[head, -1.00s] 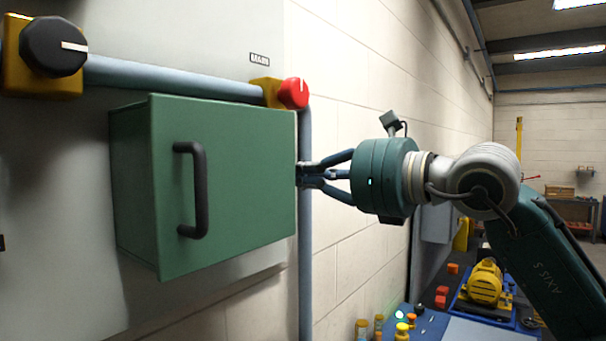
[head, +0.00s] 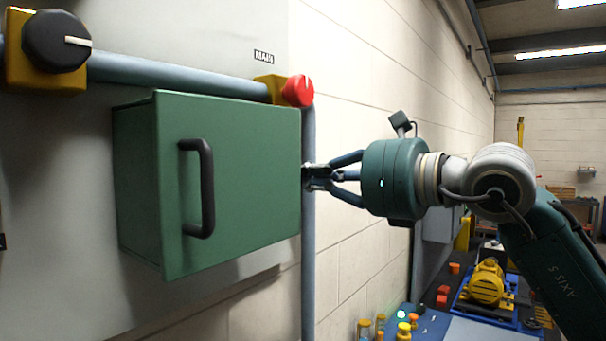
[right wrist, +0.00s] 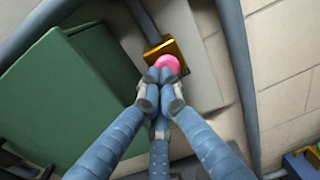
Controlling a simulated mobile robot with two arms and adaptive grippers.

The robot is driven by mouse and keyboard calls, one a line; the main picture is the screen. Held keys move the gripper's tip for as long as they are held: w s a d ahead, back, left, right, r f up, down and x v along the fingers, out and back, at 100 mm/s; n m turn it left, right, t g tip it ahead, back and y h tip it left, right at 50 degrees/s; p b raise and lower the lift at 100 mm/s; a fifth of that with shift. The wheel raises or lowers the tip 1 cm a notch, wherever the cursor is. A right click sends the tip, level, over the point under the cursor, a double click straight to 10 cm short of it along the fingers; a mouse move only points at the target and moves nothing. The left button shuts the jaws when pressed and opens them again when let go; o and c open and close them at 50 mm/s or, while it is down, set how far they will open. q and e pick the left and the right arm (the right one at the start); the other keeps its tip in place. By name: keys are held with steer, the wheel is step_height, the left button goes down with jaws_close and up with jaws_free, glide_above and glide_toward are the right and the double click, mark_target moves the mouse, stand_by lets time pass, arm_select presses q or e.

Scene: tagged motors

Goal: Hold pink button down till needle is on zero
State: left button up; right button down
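The pink button (right wrist: 167,64) sits on a small yellow box (right wrist: 160,47) in the right wrist view. My right gripper's fingertips (right wrist: 161,88) are drawn together just in front of it and cover part of it; I cannot tell whether they touch or press it. In the head view my right gripper (head: 310,178) comes in from the right, beside the right edge of the green cabinet (head: 240,180). No pink button shows in that view. My right gripper looks shut, with nothing visible between its fingers. No gauge or needle is in view. My left gripper is not in view.
The green cabinet with a dark handle (head: 203,188) juts from the wall panel close to my right gripper. A red knob (head: 298,90) and a black knob (head: 57,41) sit on yellow boxes along the pipe. A bench with a yellow motor (head: 487,284) stands at lower right.

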steer(key=v, duration=1.1)
steer(key=shift+d+r, duration=0.15)
steer(key=shift+s, duration=0.15)
